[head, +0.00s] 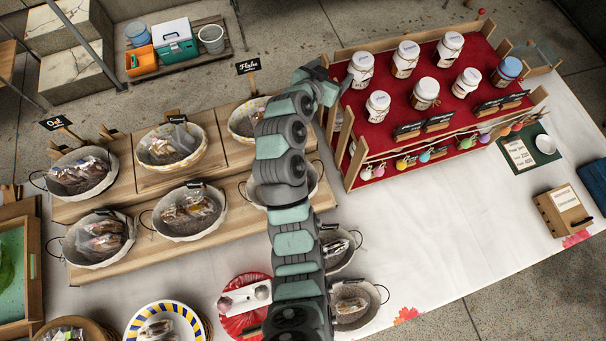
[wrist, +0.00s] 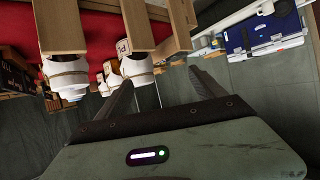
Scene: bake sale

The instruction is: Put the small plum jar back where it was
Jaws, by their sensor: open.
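Several white-lidded jars with pale labels stand upright on the red-covered stand (head: 395,85), among them a back-left jar (head: 360,68) and a front-left jar (head: 378,104). One jar at the right has a blue lid (head: 507,72). The labels are too small to read, so I cannot tell which is the small plum jar. My gripper (wrist: 160,76) is open at the stand's left end; my wrist hides part of that end in the head view.
Wooden slats (wrist: 137,22) edge the stand close to my fingers. Small signs (head: 407,131) and hanging coloured ornaments (head: 425,156) line its front. Baskets of wrapped bakes (head: 190,212) fill the left. White tablecloth (head: 440,220) lies bare before the stand.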

